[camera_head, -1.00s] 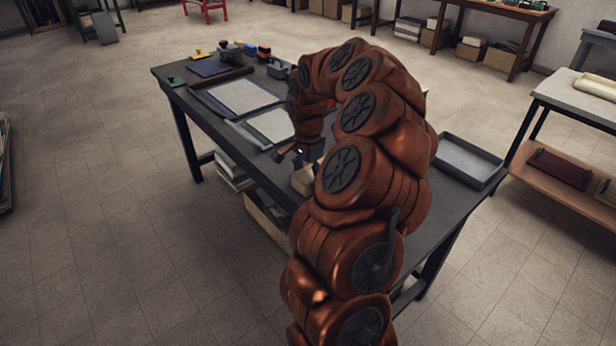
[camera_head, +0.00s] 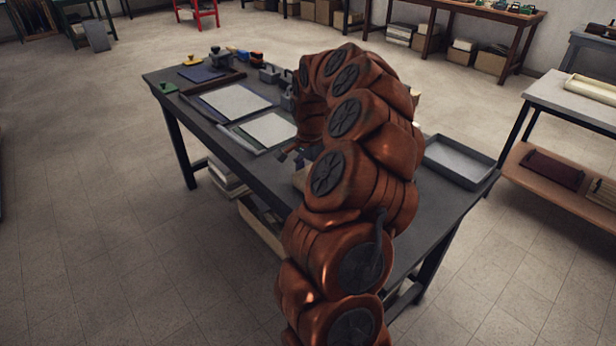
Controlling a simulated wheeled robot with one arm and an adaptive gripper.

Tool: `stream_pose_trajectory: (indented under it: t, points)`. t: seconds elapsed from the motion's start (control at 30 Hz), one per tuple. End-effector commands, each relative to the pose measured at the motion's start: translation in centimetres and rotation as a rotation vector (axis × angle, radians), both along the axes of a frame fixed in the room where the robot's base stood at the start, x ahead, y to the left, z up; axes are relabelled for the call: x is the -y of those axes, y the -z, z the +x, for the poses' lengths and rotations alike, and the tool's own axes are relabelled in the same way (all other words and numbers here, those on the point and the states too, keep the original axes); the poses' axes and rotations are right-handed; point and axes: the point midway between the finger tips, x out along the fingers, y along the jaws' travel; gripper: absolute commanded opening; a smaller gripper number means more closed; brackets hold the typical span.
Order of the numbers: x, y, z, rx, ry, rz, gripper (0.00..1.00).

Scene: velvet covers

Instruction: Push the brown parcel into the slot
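My arm curves over the dark work table (camera_head: 400,253), and its links hide much of the table's middle. My gripper (camera_head: 287,154) is low over the table, just right of a framed pale sheet; only a dark part of it shows, and its opening cannot be made out. A small tan piece (camera_head: 299,179), possibly the brown parcel, shows at the left edge of my arm, below the gripper. Most of it is hidden, and whether the gripper touches it cannot be told. No slot can be made out.
Two framed sheets (camera_head: 237,101) (camera_head: 268,131) lie left of my arm. Small tools and blocks (camera_head: 220,57) stand at the table's far end. A grey tray (camera_head: 461,161) sits at its right end. A side table (camera_head: 573,97) stands farther right. Floor at left is clear.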

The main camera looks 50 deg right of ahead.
Motion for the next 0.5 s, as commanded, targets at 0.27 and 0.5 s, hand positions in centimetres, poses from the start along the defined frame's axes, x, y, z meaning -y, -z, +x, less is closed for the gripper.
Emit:
stream_pose_trajectory:
  t: [0.27, 0.5]
  points:
    - [0.1, 0.0, 0.0, -0.001, 0.000, 0.000, 0.23]
    - [1.0, 0.0, -0.1, -0.001, 0.003, -0.001, 0.23]
